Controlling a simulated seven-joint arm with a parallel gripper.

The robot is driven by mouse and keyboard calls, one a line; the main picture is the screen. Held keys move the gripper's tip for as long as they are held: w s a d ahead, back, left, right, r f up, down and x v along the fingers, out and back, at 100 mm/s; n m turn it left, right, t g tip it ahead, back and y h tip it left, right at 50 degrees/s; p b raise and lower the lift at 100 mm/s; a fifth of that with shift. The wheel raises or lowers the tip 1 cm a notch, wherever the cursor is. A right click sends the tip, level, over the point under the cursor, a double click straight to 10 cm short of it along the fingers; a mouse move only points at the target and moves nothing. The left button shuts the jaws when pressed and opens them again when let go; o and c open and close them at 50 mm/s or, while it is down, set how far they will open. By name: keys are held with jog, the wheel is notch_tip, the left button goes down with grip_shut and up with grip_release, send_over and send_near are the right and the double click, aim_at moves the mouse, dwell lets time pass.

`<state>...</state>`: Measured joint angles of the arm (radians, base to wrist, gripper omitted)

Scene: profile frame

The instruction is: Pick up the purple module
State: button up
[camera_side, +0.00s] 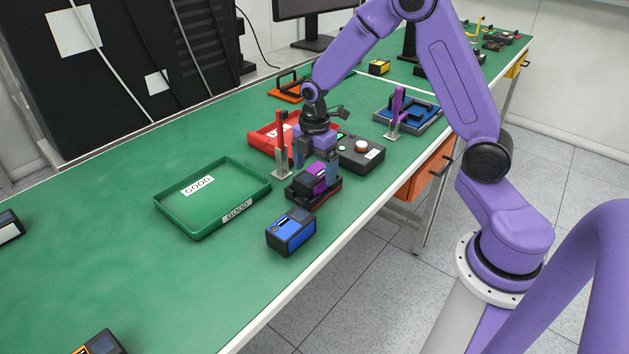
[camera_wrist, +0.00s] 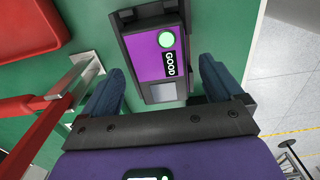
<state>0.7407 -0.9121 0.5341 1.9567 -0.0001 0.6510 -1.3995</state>
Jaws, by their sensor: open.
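The purple module (camera_side: 315,178) sits on a dark red-and-black base (camera_side: 328,192) near the front edge of the green table. In the wrist view the purple module (camera_wrist: 155,52) shows a lit green button, a GOOD label and a grey screen. My gripper (camera_side: 318,168) is directly above and around the module in the side view. In the wrist view its two blue fingers (camera_wrist: 160,90) are apart, one on each side of the module's lower end, with visible gaps. Nothing is clamped between them.
A blue module (camera_side: 290,232) stands close in front. A green GOOD tray (camera_side: 215,200) lies left. A red tray (camera_side: 262,140) and a red post (camera_side: 281,140) stand just behind. A black button box (camera_side: 362,155) is at right. The table left of the green tray is mostly clear.

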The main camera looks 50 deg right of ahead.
jog(key=shift+f, duration=0.8)
jog(key=shift+c, duration=0.3)
jog(key=c, duration=1.3)
jog(key=shift+r, duration=0.1)
jog(key=shift+r, duration=0.6)
jog(key=s+r, duration=0.7)
jog(key=s, duration=0.2)
jog(key=s+a+r, duration=0.1)
jog(key=s+r, duration=0.3)
jog(key=s, duration=0.1)
jog(key=shift+r, duration=0.35)
